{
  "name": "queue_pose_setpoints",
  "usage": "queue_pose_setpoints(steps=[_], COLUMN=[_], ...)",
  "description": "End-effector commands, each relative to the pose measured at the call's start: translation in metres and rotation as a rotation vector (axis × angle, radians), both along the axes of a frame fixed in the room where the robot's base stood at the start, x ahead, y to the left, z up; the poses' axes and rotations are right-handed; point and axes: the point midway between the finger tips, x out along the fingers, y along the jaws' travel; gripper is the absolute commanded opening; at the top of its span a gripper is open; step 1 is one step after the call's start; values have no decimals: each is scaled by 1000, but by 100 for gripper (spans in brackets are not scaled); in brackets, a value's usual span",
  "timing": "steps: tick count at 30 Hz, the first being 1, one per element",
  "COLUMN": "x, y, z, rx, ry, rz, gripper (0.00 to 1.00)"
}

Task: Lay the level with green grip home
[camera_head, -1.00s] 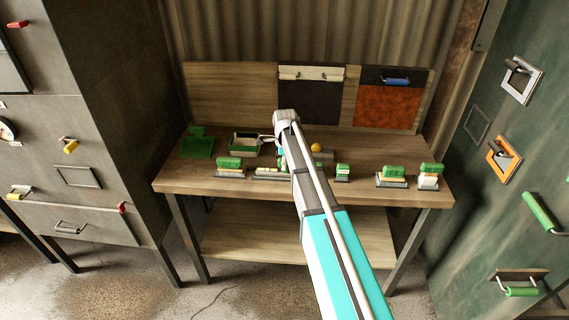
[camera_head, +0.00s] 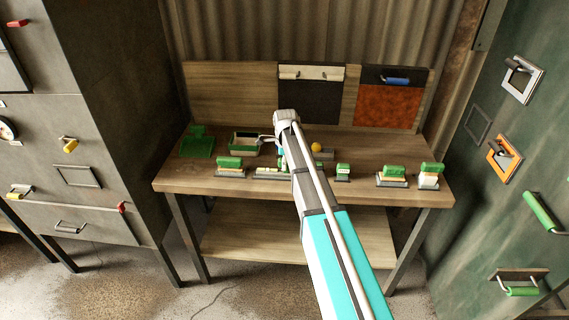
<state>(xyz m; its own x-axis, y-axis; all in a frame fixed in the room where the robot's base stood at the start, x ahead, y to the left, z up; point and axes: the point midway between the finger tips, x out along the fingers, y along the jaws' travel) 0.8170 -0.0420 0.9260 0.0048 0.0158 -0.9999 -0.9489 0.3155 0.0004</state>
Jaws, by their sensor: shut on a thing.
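My gripper (camera_head: 268,139) is over the back middle of the wooden bench, beside a shallow green-lined tray (camera_head: 244,145). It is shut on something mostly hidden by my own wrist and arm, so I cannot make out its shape. Several green-topped pieces stand on small bases along the bench front: one at the left (camera_head: 229,167), a small one right of my arm (camera_head: 343,172), and two at the right (camera_head: 391,176) (camera_head: 430,176). A long low base (camera_head: 270,172) is partly behind my arm. I cannot tell which piece is the level.
A green holder (camera_head: 197,142) stands at the bench's back left, and a yellow ball (camera_head: 316,148) lies right of my arm. Behind are a dark panel (camera_head: 311,101) and an orange panel (camera_head: 387,107). Cabinets with handles flank the bench (camera_head: 170,187). Its back right is clear.

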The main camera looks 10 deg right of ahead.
Motion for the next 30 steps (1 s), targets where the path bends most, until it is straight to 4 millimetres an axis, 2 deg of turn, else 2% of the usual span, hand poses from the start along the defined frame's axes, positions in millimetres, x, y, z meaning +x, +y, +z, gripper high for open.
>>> queue_pose_setpoints(steps=[8, 9, 15, 30], x=[0, 0, 0, 0], y=[0, 0, 0, 0], z=[-5, -5, -4, -4], rx=[0, 0, 0, 0], ry=[0, 0, 0, 0], rz=[0, 0, 0, 0], gripper=[0, 41, 78, 80])
